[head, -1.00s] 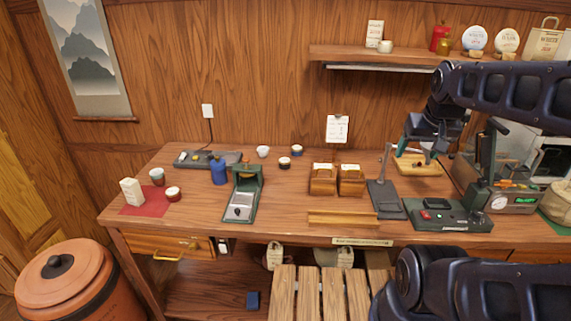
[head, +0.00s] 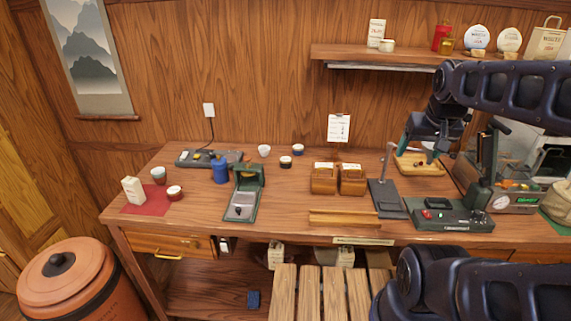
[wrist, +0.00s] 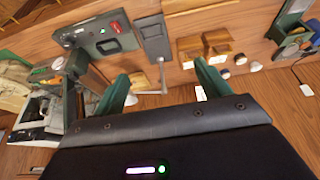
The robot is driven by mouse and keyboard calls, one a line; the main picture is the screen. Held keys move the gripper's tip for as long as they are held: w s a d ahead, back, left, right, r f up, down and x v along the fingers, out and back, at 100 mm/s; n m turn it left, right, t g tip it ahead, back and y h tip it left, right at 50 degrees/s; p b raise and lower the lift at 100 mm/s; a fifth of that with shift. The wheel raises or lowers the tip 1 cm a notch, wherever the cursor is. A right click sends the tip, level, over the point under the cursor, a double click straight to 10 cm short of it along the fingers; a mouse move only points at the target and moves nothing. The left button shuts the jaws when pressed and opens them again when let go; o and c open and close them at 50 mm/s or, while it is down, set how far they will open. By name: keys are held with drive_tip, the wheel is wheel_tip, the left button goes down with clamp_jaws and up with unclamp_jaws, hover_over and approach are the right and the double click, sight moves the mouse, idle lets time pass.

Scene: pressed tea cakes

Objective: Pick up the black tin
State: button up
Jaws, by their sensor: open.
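I cannot pick out a black tin for certain in either view. A blue canister (head: 220,171) stands on the table left of centre, and a small black cup with a pale top (head: 285,162) stands behind the middle. On the wall shelf are a red tin (head: 440,38) and a gold tin (head: 446,46). My gripper (head: 420,151) hangs above the right rear of the table, over a small wooden board. Its two green fingers are apart in the wrist view (wrist: 163,84), with nothing between them.
Two wooden boxes (head: 338,182) stand mid-table, with a wooden rail (head: 343,218) in front. A grey stand (head: 388,200) and a green-grey device (head: 448,216) are at right. A press (head: 244,200) is at left. A slatted stool (head: 325,292) stands in front.

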wheel_tip(320, 180, up, 19)
drive_tip(key=w+a+r+n+g, duration=0.1)
drive_tip(key=w+a+r+n, duration=0.2)
drive_tip(key=w, duration=0.3)
drive_tip(key=w+a+r+n, duration=0.2)
drive_tip(key=w+a, duration=0.1)
drive_tip(key=w, duration=0.3)
drive_tip(key=n+g+h, duration=0.1)
drive_tip(key=n+g, duration=0.2)
drive_tip(key=n, duration=1.2)
hover_over(286, 159)
drive_tip(key=a, duration=0.1)
wheel_tip(286, 159, down, 6)
drive_tip(key=f, duration=3.2)
drive_tip(key=d+f, duration=0.1)
drive_tip(key=f, duration=1.6)
drive_tip(key=shift+r, duration=0.1)
